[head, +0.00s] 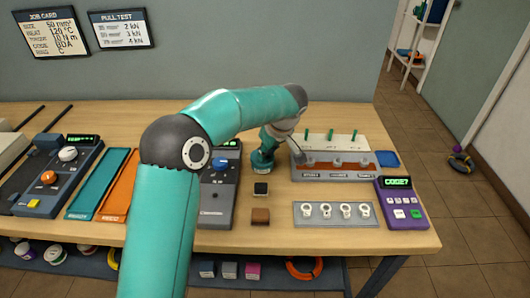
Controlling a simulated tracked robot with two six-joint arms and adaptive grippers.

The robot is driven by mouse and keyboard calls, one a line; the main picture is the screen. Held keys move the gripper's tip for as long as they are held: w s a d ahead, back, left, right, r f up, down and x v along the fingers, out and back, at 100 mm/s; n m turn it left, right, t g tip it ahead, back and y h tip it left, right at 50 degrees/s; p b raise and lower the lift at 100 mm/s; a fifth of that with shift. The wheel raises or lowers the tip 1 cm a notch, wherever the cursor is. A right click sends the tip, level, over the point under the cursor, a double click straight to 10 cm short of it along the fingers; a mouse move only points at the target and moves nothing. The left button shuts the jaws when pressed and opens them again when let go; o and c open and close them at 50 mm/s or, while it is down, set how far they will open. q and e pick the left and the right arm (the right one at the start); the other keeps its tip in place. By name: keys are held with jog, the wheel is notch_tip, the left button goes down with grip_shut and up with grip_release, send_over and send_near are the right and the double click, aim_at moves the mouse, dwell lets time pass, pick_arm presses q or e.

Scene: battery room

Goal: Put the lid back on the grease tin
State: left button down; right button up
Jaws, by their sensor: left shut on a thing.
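My left arm rises from the bottom, bends over the bench and comes down at the back. My forearm hides part of the bench. My right gripper is not in view.
The white and red-brown rack (334,170) has green pegs. A plate of white rings (337,215), a purple meter (402,205), a blue tray (388,159), a black block (260,189) and a brown block (260,216) lie near. Bare wood (272,239) runs along the front.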

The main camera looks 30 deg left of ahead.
pick_arm(q)
jog(key=shift+f+b, duration=0.2)
jog(key=shift+b, duration=0.3)
dwell(1.1)
dwell(0.3)
jog(key=c, duration=0.5)
grip_release()
jog(key=shift+w+r, duration=0.1)
jog(key=shift+r, duration=0.1)
jog(key=shift+r+p, duration=2.45)
jog(key=shift+r, duration=0.95)
grip_shut()
